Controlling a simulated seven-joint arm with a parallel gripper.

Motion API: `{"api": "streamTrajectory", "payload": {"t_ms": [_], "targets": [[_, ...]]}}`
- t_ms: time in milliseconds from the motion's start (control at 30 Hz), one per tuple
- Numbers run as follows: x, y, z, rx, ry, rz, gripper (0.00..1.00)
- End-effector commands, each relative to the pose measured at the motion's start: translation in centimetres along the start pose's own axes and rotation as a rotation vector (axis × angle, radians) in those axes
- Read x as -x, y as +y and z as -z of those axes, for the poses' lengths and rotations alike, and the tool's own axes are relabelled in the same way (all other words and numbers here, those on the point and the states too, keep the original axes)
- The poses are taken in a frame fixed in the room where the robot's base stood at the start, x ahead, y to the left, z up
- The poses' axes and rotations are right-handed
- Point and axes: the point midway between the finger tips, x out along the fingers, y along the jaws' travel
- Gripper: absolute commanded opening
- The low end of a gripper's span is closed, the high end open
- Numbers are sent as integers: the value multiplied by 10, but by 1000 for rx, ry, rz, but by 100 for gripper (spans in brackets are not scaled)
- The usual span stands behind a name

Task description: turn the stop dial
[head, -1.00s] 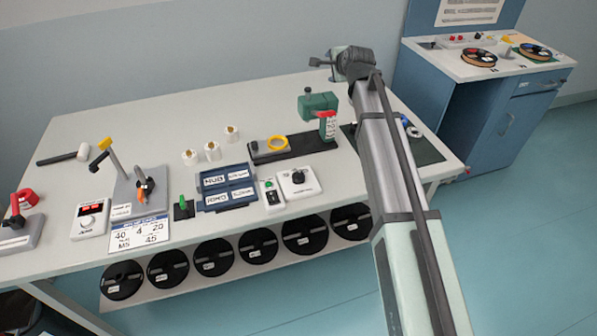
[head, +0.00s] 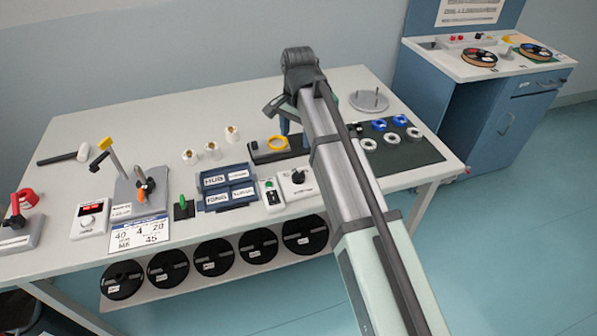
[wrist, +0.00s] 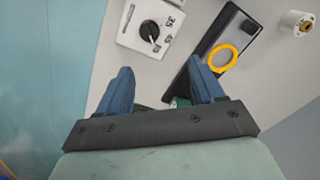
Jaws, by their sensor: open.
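A white box with a black pointer knob, the dial (head: 298,181), sits near the table's front edge in the head view. In the wrist view the dial (wrist: 151,32) is at the top, with printed numbers, including what looks like 35, beside the knob. My gripper (wrist: 160,72) is open and empty, its two blue fingers spread below the dial in the picture and apart from it. In the head view my gripper (head: 284,124) is above the table behind the dial, mostly hidden by my arm.
A switch box (head: 270,196) stands just left of the dial. A dark fixture with a yellow ring (head: 277,142) lies behind it. A labelled blue tray (head: 226,187) is further left. A dark mat with rings (head: 402,153) lies right.

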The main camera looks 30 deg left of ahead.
Motion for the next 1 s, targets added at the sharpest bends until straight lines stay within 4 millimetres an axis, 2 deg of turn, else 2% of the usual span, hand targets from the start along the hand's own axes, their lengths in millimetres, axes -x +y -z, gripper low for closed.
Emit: {"api": "streamTrajectory", "payload": {"t_ms": [100, 267, 1000], "targets": [[0, 10, -5, 22, -19, -42, 67], [-9, 12, -7, 27, -24, -53, 67], [-116, 17, -9, 26, -23, -50, 67]]}}
